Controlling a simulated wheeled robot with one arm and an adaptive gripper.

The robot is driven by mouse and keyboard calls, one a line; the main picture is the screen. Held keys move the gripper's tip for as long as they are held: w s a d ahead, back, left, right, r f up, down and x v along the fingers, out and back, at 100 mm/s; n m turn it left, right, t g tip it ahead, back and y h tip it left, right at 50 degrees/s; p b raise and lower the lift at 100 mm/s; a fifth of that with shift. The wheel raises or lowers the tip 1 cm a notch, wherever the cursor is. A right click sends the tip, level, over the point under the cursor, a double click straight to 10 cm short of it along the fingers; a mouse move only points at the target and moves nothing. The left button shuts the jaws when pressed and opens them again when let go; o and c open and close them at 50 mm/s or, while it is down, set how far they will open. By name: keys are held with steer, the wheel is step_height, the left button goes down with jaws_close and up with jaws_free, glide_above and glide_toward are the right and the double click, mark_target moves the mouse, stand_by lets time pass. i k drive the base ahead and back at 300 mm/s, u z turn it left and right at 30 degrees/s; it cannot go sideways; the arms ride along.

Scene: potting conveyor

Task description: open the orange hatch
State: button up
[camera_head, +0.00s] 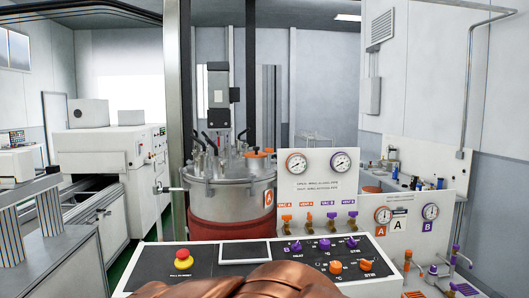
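A steel tank (235,192) with a red-brown lower band stands behind the control panel, slightly left of the picture's middle. On the right of its lid is a small orange-topped part (256,154), the only orange piece I see on the lid. It looks like the hatch and appears to lie down on the lid, but it is too small to tell its latch. An orange label "A" (269,198) is on the tank's side. My gripper's fingers are not in view. A copper-coloured rounded form at the bottom edge may be part of my arm.
A control panel (205,252) with a red stop button (182,254) and knobs spans the front. A gauge board (320,183) with small valves stands right of the tank. A vertical post (180,70) rises at its left. White machines (110,140) stand at left.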

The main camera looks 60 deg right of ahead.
mark_target(256, 154)
steer(key=u, duration=0.3)
steer(key=k, duration=0.1)
steer(key=z, duration=1.25)
